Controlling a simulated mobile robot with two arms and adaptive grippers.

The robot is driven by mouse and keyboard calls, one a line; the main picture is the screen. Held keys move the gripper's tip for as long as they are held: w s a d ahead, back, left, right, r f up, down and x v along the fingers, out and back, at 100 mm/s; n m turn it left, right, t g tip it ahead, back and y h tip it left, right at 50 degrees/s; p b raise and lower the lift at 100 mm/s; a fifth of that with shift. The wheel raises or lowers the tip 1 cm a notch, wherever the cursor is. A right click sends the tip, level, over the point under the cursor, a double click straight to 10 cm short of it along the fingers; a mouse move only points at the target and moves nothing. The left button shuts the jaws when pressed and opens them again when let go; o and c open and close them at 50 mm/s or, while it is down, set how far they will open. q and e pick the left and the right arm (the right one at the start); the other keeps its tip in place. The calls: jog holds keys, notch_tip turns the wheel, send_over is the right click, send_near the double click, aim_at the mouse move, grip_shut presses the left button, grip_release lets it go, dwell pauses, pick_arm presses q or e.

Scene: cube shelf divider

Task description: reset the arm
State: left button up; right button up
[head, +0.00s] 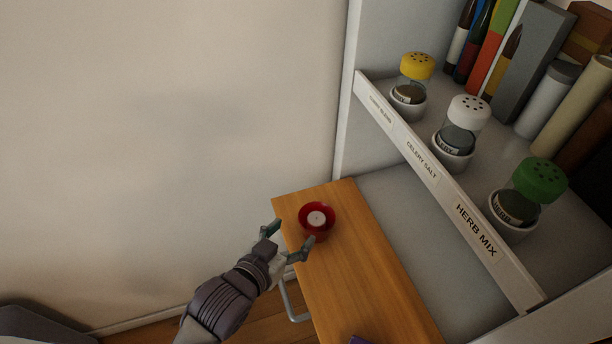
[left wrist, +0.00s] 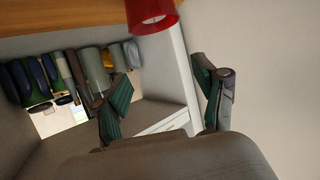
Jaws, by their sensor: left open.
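My left gripper (head: 291,233) is open and empty in the head view, at the left edge of a wooden surface (head: 372,272). Its fingertips are close to a red round cup (head: 305,226) with a pale disc inside, standing near the far end of that surface. In the left wrist view both fingers of the gripper (left wrist: 163,85) are spread apart with nothing between them. The red cup (left wrist: 151,18) shows there beyond the fingers, at the top edge. I cannot tell whether a fingertip touches the cup. My right gripper is not in view.
A shelf at right holds yellow-lidded (head: 417,67), white-lidded (head: 467,112) and green-lidded (head: 539,182) shakers in pale cups, behind a labelled front strip (head: 421,161). Books and cylinders stand behind them. A metal handle (head: 288,304) sticks out below the wooden surface. A bare wall (head: 170,130) is at left.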

pick_arm(q)
jog(key=s+a+f+n+g+y, duration=0.2)
jog(key=s+a+f+g+y, duration=0.15)
jog(key=s+a, duration=0.45)
jog(key=s+a+f+n+g+y, duration=0.1)
jog(key=s+a+f+g+y, duration=0.1)
jog(key=s+a+f+g, duration=0.4)
jog(key=s+a+f, duration=0.1)
jog(key=s+f, duration=0.2)
jog(key=f, duration=2.1)
jog(key=s+a+f+g, duration=0.1)
jog(key=s+a+f, duration=0.2)
jog(key=s+f, duration=1.3)
jog(key=shift+s+a, duration=0.2)
jog(key=shift+s, duration=0.05)
